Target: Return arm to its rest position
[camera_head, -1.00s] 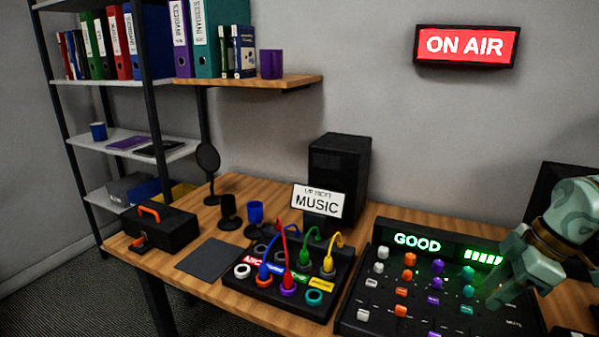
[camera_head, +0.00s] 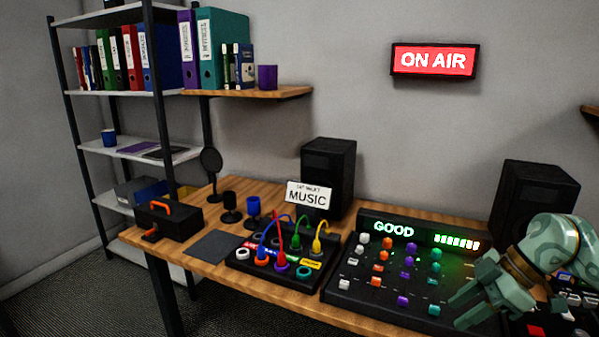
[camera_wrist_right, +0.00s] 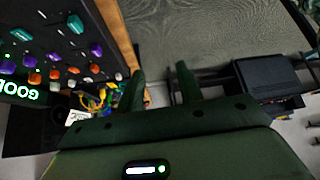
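My right gripper (camera_head: 462,308) is pale green and comes in from the right in the head view. It is over the front right part of the mixer panel (camera_head: 340,288), apart from the cables. In the right wrist view its two fingers (camera_wrist_right: 161,80) stand apart with nothing between them, so it is open and empty. The cable box (camera_head: 290,278) sits left of the mixer. Blue, red, green and yellow cables (camera_head: 317,240) arch from its sockets. My left gripper is not in view.
A black speaker (camera_head: 535,205) stands behind my right arm, and another (camera_head: 328,170) stands behind the MUSIC sign (camera_head: 309,195). The mixer display reads GOOD.

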